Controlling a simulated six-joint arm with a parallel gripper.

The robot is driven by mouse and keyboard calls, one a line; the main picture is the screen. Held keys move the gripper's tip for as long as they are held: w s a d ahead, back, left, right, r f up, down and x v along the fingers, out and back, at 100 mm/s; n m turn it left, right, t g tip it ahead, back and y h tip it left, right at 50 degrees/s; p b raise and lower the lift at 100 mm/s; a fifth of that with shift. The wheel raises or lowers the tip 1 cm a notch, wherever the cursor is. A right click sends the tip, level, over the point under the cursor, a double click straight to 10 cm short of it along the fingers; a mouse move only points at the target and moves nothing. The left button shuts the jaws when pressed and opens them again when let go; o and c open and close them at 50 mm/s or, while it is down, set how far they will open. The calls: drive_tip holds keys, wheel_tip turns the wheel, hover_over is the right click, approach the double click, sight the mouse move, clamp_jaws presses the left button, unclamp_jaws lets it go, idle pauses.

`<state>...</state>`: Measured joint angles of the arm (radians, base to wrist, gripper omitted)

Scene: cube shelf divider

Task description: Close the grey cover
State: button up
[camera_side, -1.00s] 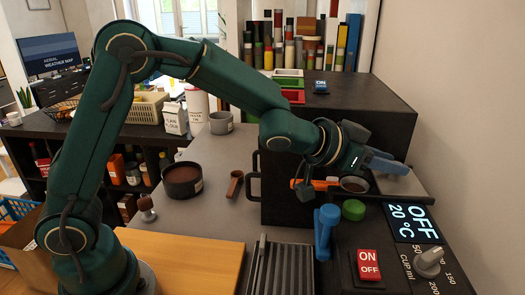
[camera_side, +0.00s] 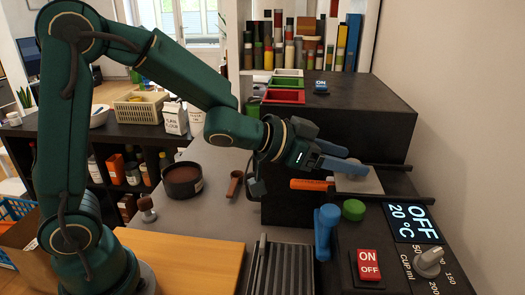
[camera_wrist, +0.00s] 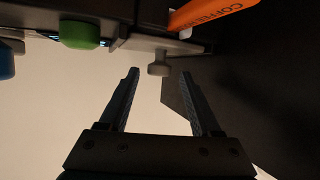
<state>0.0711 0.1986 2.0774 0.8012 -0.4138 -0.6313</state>
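The grey cover (camera_side: 366,184) is a flat plate lying between two black rails on the dark machine, right of the orange coffee piece (camera_side: 312,184). The wrist view shows the cover (camera_wrist: 135,42) edge-on, with its round grey knob (camera_wrist: 159,67). My gripper (camera_side: 356,167) is just above the cover, its blue fingers apart. In the wrist view my gripper (camera_wrist: 160,73) is open and empty, with the knob in line with the gap between the fingertips. The opening seen earlier left of the cover is not visible now.
A green button (camera_side: 353,210), a blue lever (camera_side: 327,230) and a red ON/OFF switch (camera_side: 369,264) are in front of the cover. A dark raised block (camera_side: 345,112) stands behind. The rails (camera_side: 405,199) extend clear to the right.

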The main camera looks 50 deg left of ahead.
drive_tip(key=shift+v, duration=2.55)
